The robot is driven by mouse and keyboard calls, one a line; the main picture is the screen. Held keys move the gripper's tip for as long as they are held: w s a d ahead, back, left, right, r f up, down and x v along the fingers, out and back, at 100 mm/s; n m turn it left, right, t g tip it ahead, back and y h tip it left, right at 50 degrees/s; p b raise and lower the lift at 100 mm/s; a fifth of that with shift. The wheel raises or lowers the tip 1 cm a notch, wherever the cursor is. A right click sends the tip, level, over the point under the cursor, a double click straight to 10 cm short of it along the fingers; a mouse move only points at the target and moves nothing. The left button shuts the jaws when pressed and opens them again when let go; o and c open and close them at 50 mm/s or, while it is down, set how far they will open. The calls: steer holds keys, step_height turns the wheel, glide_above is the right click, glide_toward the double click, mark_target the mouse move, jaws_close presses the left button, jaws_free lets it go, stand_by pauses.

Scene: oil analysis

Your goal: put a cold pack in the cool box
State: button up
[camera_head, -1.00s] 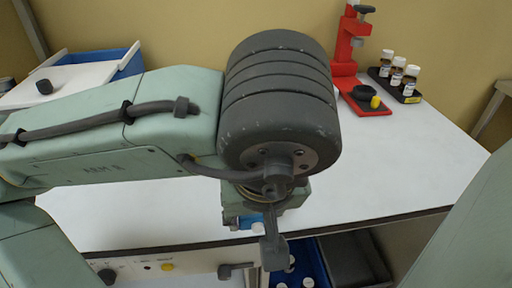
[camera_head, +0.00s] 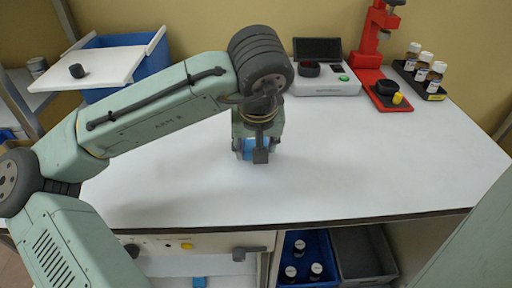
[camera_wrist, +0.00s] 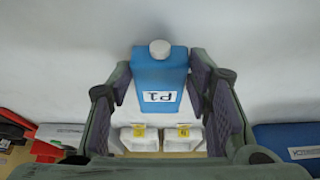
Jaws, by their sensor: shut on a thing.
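My gripper (camera_wrist: 164,85) is shut on a blue cold pack (camera_wrist: 160,72) with a white cap and a "P1" label. The pack also shows low in the gripper in the head view (camera_head: 247,153), above the white bench; I cannot tell whether it touches the bench top. The cool box is the blue box (camera_head: 155,62) at the back left in the head view. Its white lid (camera_head: 112,66) with a black knob lies askew, over the box's left and front part. The inside of the box is mostly hidden.
A grey-white instrument (camera_head: 325,88), a red stand (camera_head: 372,55) and a black rack (camera_head: 420,82) of several bottles stand at the back right. The bench middle is clear.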

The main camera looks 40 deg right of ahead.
steer(key=shift+f, duration=1)
steer(key=shift+f, duration=0.15)
steer(key=o, duration=1.2)
steer(key=shift+o, duration=0.2)
steer(key=shift+r, duration=0.3)
steer(key=b+v, duration=0.1)
steer(key=v, duration=1.1)
steer(key=shift+w, duration=0.1)
